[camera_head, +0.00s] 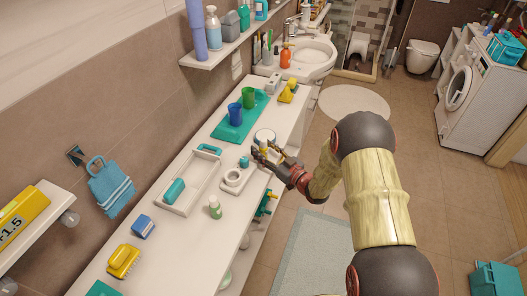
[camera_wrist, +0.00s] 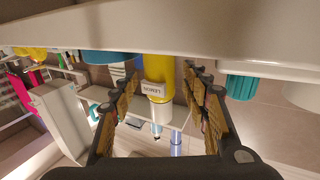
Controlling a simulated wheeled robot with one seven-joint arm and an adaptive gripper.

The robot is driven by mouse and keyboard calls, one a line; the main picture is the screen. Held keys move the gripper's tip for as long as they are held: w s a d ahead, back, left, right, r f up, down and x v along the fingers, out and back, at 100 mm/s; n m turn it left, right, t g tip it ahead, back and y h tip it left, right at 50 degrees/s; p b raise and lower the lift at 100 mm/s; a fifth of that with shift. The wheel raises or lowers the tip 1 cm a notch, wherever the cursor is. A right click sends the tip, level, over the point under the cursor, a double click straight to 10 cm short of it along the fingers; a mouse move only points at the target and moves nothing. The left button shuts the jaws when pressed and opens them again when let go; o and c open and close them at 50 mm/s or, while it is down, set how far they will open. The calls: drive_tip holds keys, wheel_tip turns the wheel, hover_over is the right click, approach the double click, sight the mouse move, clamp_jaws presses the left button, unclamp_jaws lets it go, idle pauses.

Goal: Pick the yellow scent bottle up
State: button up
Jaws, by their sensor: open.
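The yellow scent bottle (camera_wrist: 159,68) shows in the wrist view, upside down in the picture, with a white "LEMON" label and a white cap. It stands on the white counter. My gripper (camera_wrist: 161,84) is open, with one finger on each side of the bottle and visible gaps between. In the head view my gripper (camera_head: 263,156) is low at the counter's right edge, and its fingers mostly hide the bottle, of which only a bit of yellow shows.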

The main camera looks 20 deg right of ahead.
drive_tip(key=shift+c, duration=1.1)
clamp_jaws()
drive_tip(key=shift+r, duration=0.1)
